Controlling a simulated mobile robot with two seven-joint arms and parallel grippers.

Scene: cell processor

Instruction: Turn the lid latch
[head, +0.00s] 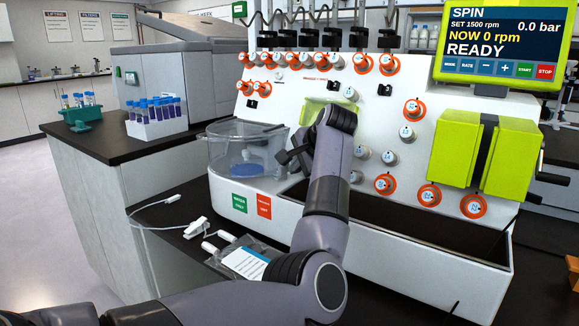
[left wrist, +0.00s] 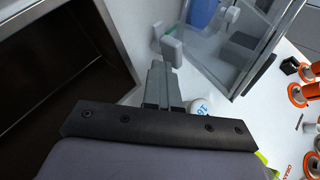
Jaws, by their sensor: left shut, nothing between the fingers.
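The clear chamber (head: 232,150) with its transparent lid stands at the left front of the white processor (head: 345,195); something blue is inside. My left gripper (head: 283,157) is just right of the chamber, its fingers shut and empty. In the left wrist view, the gripper (left wrist: 160,68) points at a small grey latch-like piece (left wrist: 172,48) beside the clear chamber wall (left wrist: 240,55). The fingertips are close to this piece; I cannot tell whether they touch it. In the head view I cannot make the piece out behind the gripper. My right gripper is not in view.
Orange-ringed knobs (head: 384,183) and green doors (head: 462,150) cover the processor's front. A black open trough (head: 420,228) runs below. Tubing and a bag (head: 245,262) lie on the dark counter. A tube rack (head: 155,126) stands at the left.

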